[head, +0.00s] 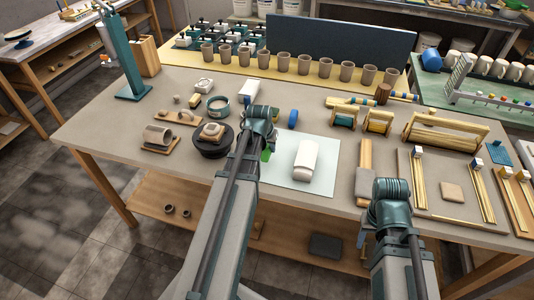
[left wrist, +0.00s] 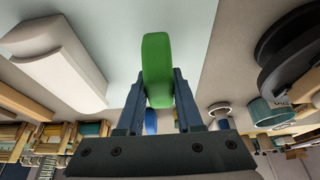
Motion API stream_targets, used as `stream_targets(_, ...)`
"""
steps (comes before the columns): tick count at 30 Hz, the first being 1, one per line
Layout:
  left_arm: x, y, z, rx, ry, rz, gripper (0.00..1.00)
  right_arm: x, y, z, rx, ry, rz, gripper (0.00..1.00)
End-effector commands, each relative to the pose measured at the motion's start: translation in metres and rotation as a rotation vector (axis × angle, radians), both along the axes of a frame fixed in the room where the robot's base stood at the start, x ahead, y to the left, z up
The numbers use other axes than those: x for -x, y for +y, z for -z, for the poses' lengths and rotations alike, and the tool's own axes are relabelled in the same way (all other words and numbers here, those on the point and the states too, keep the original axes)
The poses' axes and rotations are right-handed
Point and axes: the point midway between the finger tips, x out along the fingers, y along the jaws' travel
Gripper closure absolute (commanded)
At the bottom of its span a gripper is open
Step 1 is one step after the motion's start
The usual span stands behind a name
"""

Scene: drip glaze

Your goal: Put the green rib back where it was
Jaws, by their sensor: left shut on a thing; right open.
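The green rib (left wrist: 157,68) is between the two fingers of my left gripper (left wrist: 158,100), which is shut on it. In the head view only a small part of the green rib (head: 266,153) shows beside my left gripper (head: 262,145), over the left edge of the pale blue sheet (head: 327,148). The wrist hides the rest. I cannot tell whether the rib touches the sheet. My right gripper (head: 364,240) is open and empty at the table's front edge, partly hidden by its wrist.
A white block (head: 305,160) lies on the sheet, right of the rib. A dark round wheel (head: 213,141) bearing a clay piece stands to the left. A blue object (head: 293,118) is behind the sheet. Wooden frames and boards (head: 445,185) fill the right side. Several cups (head: 263,60) line the back.

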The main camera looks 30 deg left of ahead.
Motion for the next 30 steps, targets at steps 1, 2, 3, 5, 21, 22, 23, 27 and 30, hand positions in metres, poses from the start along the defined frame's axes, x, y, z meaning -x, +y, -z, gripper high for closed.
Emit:
stream_targets(1,0.001,0.001,0.008,0.0,0.0,-0.001,1.0,0.0,0.0,0.009,0.0,0.0,0.0,0.5)
stream_targets(2,0.001,0.002,0.012,0.0,0.0,-0.001,1.0,0.0,0.0,0.012,0.0,0.0,0.0,0.5)
stream_targets(3,0.002,0.003,0.017,-0.001,0.0,-0.001,1.0,0.0,0.0,0.017,0.0,0.0,0.0,0.5)
stream_targets(5,0.002,0.004,0.025,0.0,0.0,-0.002,1.0,0.0,0.0,0.025,0.0,0.0,0.0,0.5)
stream_targets(21,0.004,0.007,0.036,0.0,0.0,-0.002,0.64,0.0,0.0,0.036,0.0,0.0,0.0,0.5)
stream_targets(22,0.004,0.007,0.035,0.0,0.0,-0.002,0.58,0.0,0.0,0.035,0.0,0.0,0.0,0.5)
stream_targets(23,0.004,0.007,0.035,0.0,0.0,-0.002,0.53,0.0,0.0,0.035,0.0,0.0,0.0,0.5)
stream_targets(27,0.004,0.007,0.035,0.0,0.0,-0.002,0.35,0.0,0.0,0.035,0.0,0.0,0.0,0.5)
stream_targets(30,0.004,0.007,0.035,0.0,0.0,-0.002,0.35,0.0,0.0,0.035,0.0,0.0,0.0,0.5)
